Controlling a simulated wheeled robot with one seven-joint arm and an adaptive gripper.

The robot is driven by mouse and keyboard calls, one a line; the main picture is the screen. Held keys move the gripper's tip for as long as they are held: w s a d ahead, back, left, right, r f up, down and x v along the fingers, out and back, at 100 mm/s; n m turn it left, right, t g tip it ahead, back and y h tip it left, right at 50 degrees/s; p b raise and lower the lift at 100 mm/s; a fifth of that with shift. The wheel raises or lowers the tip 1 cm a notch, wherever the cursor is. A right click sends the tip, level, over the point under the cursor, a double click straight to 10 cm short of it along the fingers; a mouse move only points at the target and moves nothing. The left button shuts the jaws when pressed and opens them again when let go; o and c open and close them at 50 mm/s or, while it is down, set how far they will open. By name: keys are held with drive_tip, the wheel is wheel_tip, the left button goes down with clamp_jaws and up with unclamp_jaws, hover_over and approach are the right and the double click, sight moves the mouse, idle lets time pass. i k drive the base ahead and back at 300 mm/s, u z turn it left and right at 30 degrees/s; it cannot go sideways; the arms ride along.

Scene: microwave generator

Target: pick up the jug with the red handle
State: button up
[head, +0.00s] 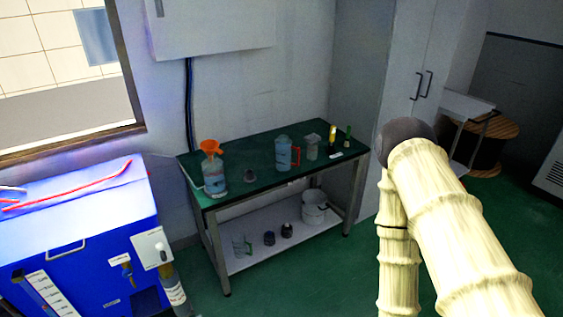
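The jug with the red handle (282,154) stands upright on the dark green top of a workbench (235,183), a little right of its middle. It looks bluish, and its red handle points to the right. My arm fills the right side of the head view, in a cream ribbed cover with a dark rounded joint. My gripper is not in view, and nothing of mine touches the jug.
A clear bottle with an orange funnel (214,170) stands left on the bench. A small dark item (249,176) and a clear container (312,147) flank the jug. A white bucket (314,207) sits on the lower shelf. A blue cabinet (80,245) stands left; green floor is open in front.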

sight(283, 147)
drive_tip(key=u, duration=1.8)
drive_tip(key=i, duration=1.2)
drive_tip(key=z, duration=0.55)
